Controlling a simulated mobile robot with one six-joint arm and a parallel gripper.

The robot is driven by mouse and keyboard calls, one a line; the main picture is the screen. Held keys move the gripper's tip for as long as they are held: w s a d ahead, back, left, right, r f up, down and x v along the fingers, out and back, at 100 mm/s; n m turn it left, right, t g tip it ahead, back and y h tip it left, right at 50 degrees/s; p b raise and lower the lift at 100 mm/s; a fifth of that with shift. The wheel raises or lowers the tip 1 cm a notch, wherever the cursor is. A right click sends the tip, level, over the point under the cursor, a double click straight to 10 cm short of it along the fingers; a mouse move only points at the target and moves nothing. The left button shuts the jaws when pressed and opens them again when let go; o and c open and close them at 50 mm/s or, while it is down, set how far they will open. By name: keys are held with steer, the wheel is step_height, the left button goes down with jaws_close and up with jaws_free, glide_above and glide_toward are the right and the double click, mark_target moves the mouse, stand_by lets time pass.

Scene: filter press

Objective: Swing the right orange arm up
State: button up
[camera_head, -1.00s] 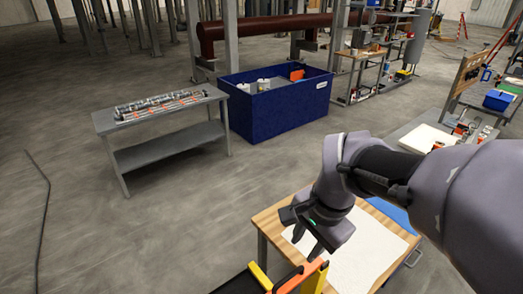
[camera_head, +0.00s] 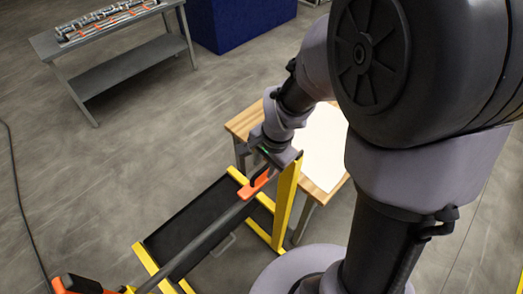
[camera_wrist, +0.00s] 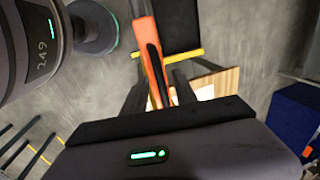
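The right orange arm (camera_head: 259,184) is a short orange piece with a dark slot, at the right end of a long dark bar on the yellow-framed press. My gripper (camera_head: 266,168) is right at it, pointing down, beside a yellow upright. In the wrist view the orange arm (camera_wrist: 153,72) runs between my two dark fingers (camera_wrist: 158,92). The fingers stand apart with a narrow gap showing beside the orange, so they look open around it; contact is not clear. Another orange piece (camera_head: 66,286) shows at the lower left, partly cut off by the picture edge.
The yellow frame (camera_head: 285,205) holds a black tray (camera_head: 195,222) low down. A wooden-topped table (camera_head: 240,124) with a white sheet stands just behind. A grey bench (camera_head: 115,70) and blue bin (camera_head: 240,22) are farther back. The floor at left is clear but for a cable.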

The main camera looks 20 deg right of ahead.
jaws_close()
stand_by(1.4)
